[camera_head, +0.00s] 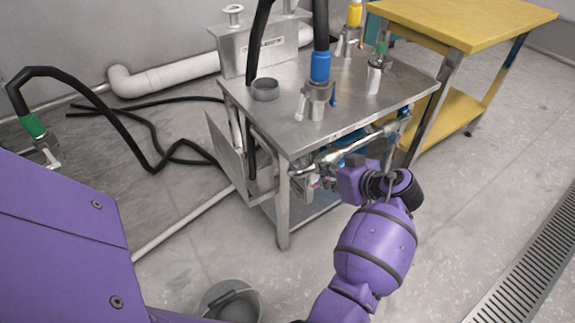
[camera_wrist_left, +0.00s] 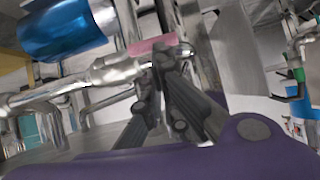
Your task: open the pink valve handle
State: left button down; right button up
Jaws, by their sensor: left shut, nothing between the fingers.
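The pink valve handle (camera_wrist_left: 152,44) shows in the left wrist view, on the silver pipework just beyond my fingertips. It is partly hidden by the fingers and a pipe fitting. In the head view the handle cannot be made out clearly under the table. My left gripper (camera_wrist_left: 165,58) is shut and empty, its tips close to the handle; I cannot tell whether they touch it. In the head view the left gripper (camera_head: 324,183) reaches under the front edge of the metal table (camera_head: 295,125), beside the pipes, largely hidden by its wrist. My right gripper is not in view.
A blue cylinder (camera_wrist_left: 68,28) sits close to the left of my fingers. Silver pipes (camera_head: 345,150) run below the table edge. A yellow table (camera_head: 470,20) stands behind right. A grey bucket (camera_head: 232,300) and black hoses (camera_head: 150,140) lie on the floor. The right-hand floor is clear.

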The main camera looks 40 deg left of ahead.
pick_arm(q)
jog(key=shift+f, duration=0.1)
jog(key=v, duration=1.2)
jog(key=shift+s, duration=0.15)
